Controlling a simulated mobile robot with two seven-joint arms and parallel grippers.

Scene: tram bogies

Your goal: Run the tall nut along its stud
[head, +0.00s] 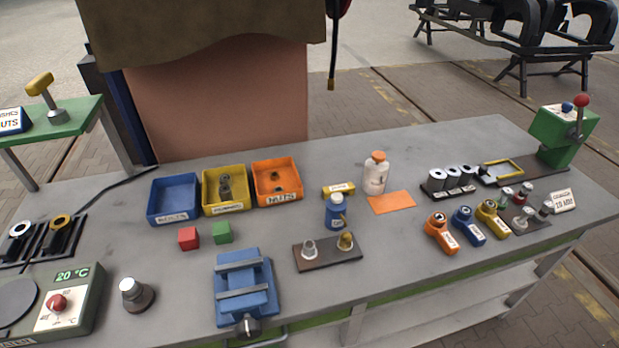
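A dark brown plate (328,257) lies on the grey bench near the front middle. Two pieces of hardware stand on it. On its left is a silver piece (310,249) with a pale ring at its foot. On its right is a brass-coloured, nut-like piece (346,241), also with a pale ring below. Both look upright. The studs cannot be made out clearly, and I cannot tell for sure which piece is the tall nut. Neither of my grippers is in view.
A blue vise (242,286) stands left of the plate, and a blue bottle (336,212) close behind it. Blue (174,198), yellow (225,190) and orange (276,182) bins sit further back. Orange, blue and yellow tools (441,231) lie right. Bare bench separates plate and tools.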

